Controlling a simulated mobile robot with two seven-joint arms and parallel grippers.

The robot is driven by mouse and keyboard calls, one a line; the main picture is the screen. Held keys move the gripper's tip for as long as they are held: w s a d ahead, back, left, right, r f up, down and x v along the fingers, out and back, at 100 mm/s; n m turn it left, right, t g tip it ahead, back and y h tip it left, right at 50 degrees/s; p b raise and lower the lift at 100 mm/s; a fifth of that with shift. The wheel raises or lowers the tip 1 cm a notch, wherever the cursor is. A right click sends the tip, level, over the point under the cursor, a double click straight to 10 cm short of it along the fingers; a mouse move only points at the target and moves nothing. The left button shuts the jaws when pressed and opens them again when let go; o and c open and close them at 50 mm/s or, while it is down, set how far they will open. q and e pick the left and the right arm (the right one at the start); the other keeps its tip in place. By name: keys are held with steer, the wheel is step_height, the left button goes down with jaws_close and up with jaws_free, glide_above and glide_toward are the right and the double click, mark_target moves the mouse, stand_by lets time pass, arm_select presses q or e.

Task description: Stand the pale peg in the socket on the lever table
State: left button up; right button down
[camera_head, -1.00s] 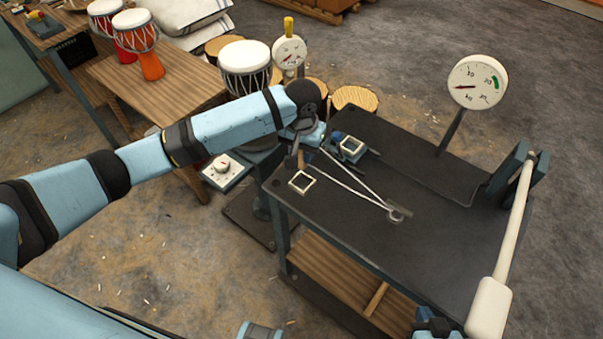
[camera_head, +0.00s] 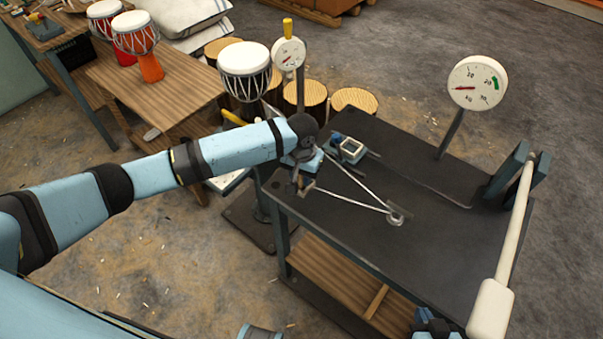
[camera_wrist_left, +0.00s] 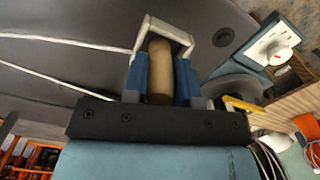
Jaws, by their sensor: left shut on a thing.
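My left gripper (camera_head: 303,180) is low over the near left corner of the dark lever table (camera_head: 430,230). In the left wrist view its blue fingers (camera_wrist_left: 160,80) are shut on a tan round peg (camera_wrist_left: 159,70). A pale square socket frame (camera_wrist_left: 170,24) shows around the peg's far end; I cannot tell whether the peg is inside it or just above. In the head view the gripper hides most of this socket and the peg.
A long white lever (camera_head: 515,220) runs along the right side. A round dial (camera_head: 478,83) stands at the back. Drums and log stools stand behind my left arm.

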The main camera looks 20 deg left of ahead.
arm_select(q)
steer(key=o, duration=0.9)
step_height(320, 180, up, 12)
steer(key=s+d+f+h, duration=0.1)
steer(key=d+f, duration=0.1)
steer(key=s+d+f+t+h, duration=0.1)
steer(key=s+d+f, duration=0.1)
steer(key=f, duration=0.1)
steer(key=s+d+f+m+t+h, duration=0.1)
steer(key=f, duration=0.2)
steer(key=shift+s+d, duration=0.4)
steer(key=s+f+t+h, duration=0.1)
steer(key=s+f, duration=0.1)
steer(key=s+d+f+t+h, duration=0.1)
steer(key=s+f, duration=0.2)
steer(key=shift+d+t+h, duration=0.15)
steer(key=shift+t+h, duration=0.15)
steer(key=shift+t, duration=0.1)
steer(key=s+a+f+t+y, duration=0.1)
steer(key=s+a+f+t, duration=0.1)
steer(key=s+a, duration=0.3)
steer(key=s+a+f+t+y, duration=0.1)
steer(key=s+a+t, duration=0.3)
steer(key=s, duration=0.5)
steer(key=shift+s+a+f+m, duration=0.35)
steer(key=shift+f+m, duration=0.05)
steer(key=shift+f, duration=0.4)
